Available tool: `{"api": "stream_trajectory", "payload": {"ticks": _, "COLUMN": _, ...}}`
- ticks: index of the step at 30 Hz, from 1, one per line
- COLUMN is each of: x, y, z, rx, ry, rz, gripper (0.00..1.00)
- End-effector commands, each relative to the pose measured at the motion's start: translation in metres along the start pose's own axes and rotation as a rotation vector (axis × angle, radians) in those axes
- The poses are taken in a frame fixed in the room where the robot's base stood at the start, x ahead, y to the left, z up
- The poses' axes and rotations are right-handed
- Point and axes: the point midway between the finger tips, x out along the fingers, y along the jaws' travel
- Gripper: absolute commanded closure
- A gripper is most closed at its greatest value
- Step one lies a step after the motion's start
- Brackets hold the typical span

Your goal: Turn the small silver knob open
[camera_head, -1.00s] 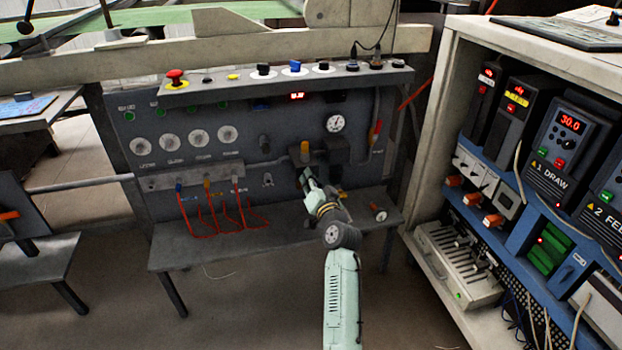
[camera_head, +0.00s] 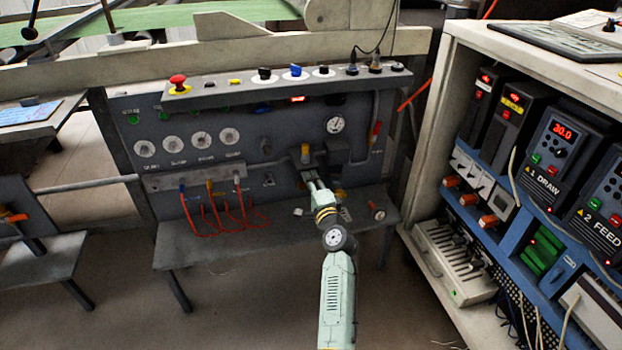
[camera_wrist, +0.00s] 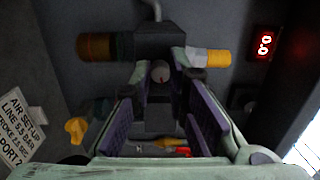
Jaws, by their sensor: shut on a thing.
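The small silver knob (camera_wrist: 160,71) is a round, pale metal disc on a dark block (camera_wrist: 150,43) in the wrist view. The pads of my gripper (camera_wrist: 159,76) stand on both sides of it, and the jaws are shut on it. Its turn angle is hard to read. In the head view my gripper (camera_head: 309,179) reaches the dark fitting (camera_head: 310,160) on the blue-grey panel; its fingers and the fitting hide the knob there.
An amber cylinder (camera_wrist: 96,47) and a yellow cylinder (camera_wrist: 218,58) flank the block, and a yellow handle (camera_wrist: 76,130) is lower left. A pressure gauge (camera_head: 334,125) sits above right of the fitting. Red hoses (camera_head: 205,225) hang left. A control cabinet (camera_head: 470,60) stands right.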

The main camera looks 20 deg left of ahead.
Motion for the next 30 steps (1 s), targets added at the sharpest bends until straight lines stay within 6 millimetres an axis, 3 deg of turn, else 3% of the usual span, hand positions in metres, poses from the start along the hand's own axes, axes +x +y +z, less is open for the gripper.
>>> {"api": "stream_trajectory", "payload": {"ticks": 18, "x": 0.0007, "y": -0.0036, "z": 0.0010, "rx": 0.551, "ry": 0.018, "rz": -0.028, "gripper": 1.00}}
{"api": "stream_trajectory", "payload": {"ticks": 30, "x": 0.0009, "y": -0.0029, "z": 0.0013, "rx": 0.742, "ry": 0.023, "rz": -0.038, "gripper": 1.00}}
